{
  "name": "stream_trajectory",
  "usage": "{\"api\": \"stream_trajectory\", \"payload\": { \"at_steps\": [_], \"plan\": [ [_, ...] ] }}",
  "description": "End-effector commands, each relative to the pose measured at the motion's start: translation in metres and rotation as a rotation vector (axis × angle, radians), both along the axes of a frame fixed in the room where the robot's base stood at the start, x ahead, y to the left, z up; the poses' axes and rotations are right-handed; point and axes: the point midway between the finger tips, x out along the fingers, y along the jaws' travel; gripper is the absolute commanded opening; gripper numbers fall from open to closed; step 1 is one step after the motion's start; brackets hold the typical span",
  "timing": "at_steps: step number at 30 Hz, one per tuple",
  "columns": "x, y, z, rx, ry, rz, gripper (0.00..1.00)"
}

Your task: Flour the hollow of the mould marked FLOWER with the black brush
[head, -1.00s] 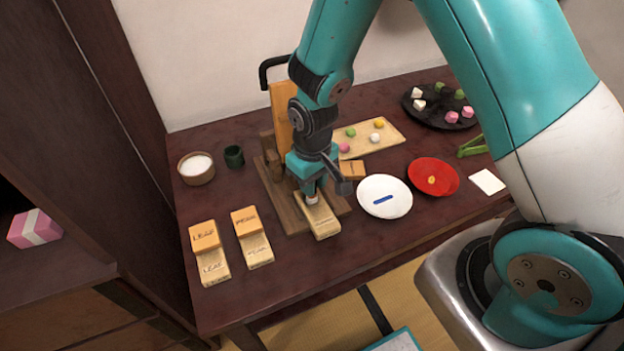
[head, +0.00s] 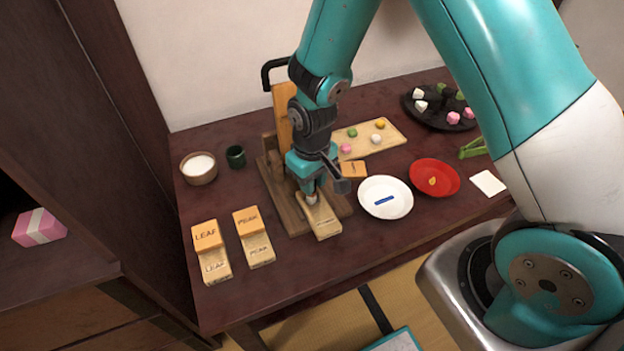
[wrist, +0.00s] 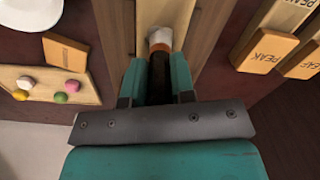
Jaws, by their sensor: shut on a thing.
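My gripper (wrist: 158,82) is shut on the dark handle of the black brush (wrist: 160,66), whose pale bristle tip (wrist: 160,37) points down. In the head view my gripper (head: 309,184) is over the back part of a pale wooden mould (head: 323,222), with the bristles at or just above it. I cannot tell if they touch. The mould lies on a brown wooden base (head: 292,222); it also shows in the wrist view (wrist: 165,12). Its lettering is too small to read, and its hollow is hidden by the brush and gripper.
An orange block (head: 354,169), white plate (head: 399,205) and red dish (head: 450,187) are right.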

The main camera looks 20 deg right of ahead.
Motion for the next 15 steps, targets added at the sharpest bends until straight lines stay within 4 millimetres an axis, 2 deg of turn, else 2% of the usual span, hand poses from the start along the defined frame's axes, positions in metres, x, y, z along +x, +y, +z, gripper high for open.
{"api": "stream_trajectory", "payload": {
  "at_steps": [9,15],
  "plan": [
    [-0.0079,-0.0009,0.0003,-0.003,0.002,-0.001,0.0],
    [-0.0063,-0.0006,0.001,-0.002,0.002,-0.001,0.0]
  ]
}}
